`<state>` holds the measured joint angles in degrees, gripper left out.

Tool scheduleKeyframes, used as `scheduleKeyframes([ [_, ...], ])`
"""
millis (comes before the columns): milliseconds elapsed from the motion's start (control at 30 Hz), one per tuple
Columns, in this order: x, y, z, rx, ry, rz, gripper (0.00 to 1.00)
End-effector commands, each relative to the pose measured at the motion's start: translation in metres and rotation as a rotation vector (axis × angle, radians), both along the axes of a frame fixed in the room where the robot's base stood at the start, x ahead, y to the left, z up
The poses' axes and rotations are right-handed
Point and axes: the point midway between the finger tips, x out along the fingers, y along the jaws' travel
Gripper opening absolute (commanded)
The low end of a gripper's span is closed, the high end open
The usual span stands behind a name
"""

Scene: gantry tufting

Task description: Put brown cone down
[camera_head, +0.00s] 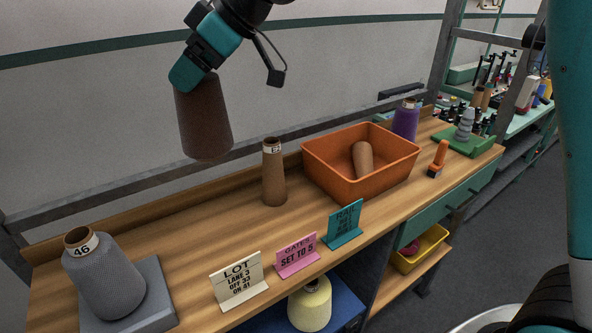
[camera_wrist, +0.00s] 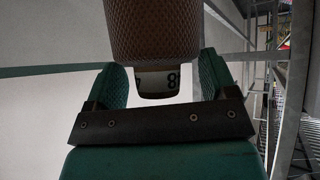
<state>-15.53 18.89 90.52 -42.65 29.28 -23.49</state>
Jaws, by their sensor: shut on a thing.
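The brown cone (camera_head: 204,118) hangs from my gripper (camera_head: 193,82), held in the air above the left part of the wooden bench (camera_head: 185,232). It is nearly upright, slightly tilted, with its wide end down. In the wrist view the brown cone (camera_wrist: 153,30) shows between the two teal fingers of my gripper (camera_wrist: 158,82), which are shut on its narrow end. A white label with dark print shows there, only partly legible. The cone is clear of the bench and touches nothing below.
A grey cone (camera_head: 105,277) marked 46 stands on a grey pad at left. A slim brown tube (camera_head: 273,175) stands mid-bench. An orange bin (camera_head: 349,185) holds a tan tube. Signs (camera_head: 239,282) line the front edge. A purple cone (camera_head: 406,120) stands farther back. Bench is bare between grey cone and tube.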

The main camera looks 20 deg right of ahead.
Motion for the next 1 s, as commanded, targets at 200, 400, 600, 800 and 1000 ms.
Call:
scheduleKeyframes([
  [200, 0.000, 0.000, -0.017, 0.001, 0.006, 0.000, 0.37],
  [400, 0.000, -0.002, -0.070, -0.001, 0.009, -0.003, 0.37],
  [600, 0.000, -0.002, -0.124, -0.002, 0.007, -0.002, 0.37],
  [800, 0.000, 0.000, -0.156, 0.001, 0.001, -0.001, 0.37],
  [1000, 0.000, 0.000, -0.179, -0.001, 0.005, -0.001, 0.37],
])
